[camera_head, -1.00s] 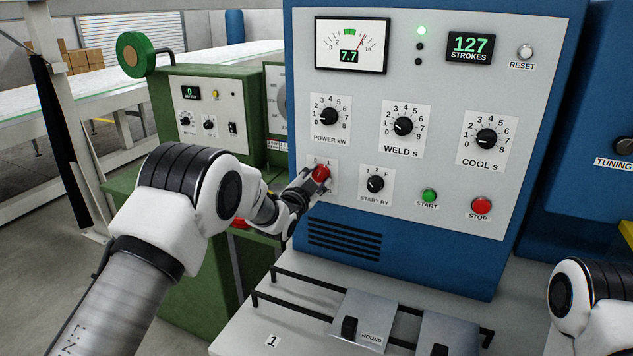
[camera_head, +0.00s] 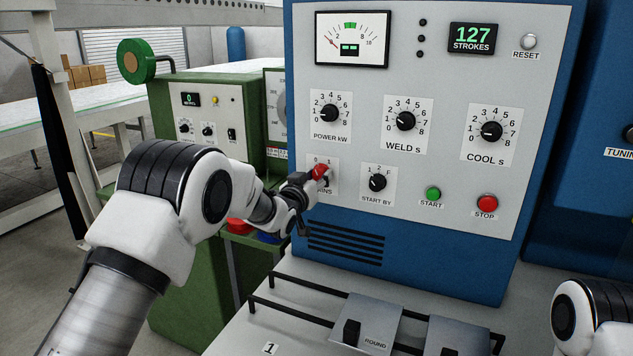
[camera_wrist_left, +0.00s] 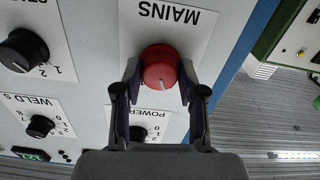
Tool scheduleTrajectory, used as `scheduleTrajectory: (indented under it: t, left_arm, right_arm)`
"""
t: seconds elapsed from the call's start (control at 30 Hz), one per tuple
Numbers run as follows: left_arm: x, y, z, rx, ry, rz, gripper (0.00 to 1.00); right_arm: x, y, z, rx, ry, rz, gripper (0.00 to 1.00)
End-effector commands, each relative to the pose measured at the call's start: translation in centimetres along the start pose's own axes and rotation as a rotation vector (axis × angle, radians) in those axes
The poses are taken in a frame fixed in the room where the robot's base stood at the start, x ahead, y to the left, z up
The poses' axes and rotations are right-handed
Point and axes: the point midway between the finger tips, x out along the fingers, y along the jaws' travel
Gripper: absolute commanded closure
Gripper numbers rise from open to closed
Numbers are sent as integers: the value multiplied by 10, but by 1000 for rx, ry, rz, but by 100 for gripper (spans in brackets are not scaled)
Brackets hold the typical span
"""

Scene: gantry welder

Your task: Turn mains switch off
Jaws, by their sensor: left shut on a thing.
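The red mains switch knob (camera_head: 320,171) sits on its white label plate at the lower left of the blue machine's grey panel. The plate's 0 and 1 marks show above the knob in the head view. In the left wrist view the knob (camera_wrist_left: 160,68) appears upside down; its white mark points toward the panel's top, slightly to the 0 side. My left gripper (camera_head: 322,180) is shut on the knob, one finger on each side in the wrist view (camera_wrist_left: 160,88). My right gripper is out of view; only part of my right arm shows.
The power meter (camera_head: 351,40) needle lies at the left and the lamps beside it are dark. Power, weld and cool dials, a start-by knob (camera_head: 378,182), a green start button (camera_head: 433,193) and red stop button (camera_head: 487,204) share the panel. A green machine (camera_head: 205,85) stands left.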

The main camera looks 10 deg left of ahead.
Motion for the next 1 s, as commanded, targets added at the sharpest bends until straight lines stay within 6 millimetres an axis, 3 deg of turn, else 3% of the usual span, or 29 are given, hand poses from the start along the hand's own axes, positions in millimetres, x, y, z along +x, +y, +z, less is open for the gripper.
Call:
scheduleTrajectory:
  t: [0.3,0.77,0.8,0.83,0.87,1.0]
  left_arm:
    - [0,0,-3,-108,6,1,94]
    - [0,0,-3,-122,6,1,94]
    - [0,0,-3,-122,6,1,49]
    - [0,0,-3,-122,6,1,38]
    - [0,0,-3,-122,5,1,34]
    - [0,0,-2,-122,3,1,34]
  right_arm:
    - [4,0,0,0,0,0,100]
    - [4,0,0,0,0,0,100]
    - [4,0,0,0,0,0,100]
    - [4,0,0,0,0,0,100]
    - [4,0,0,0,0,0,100]
    - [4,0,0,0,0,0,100]
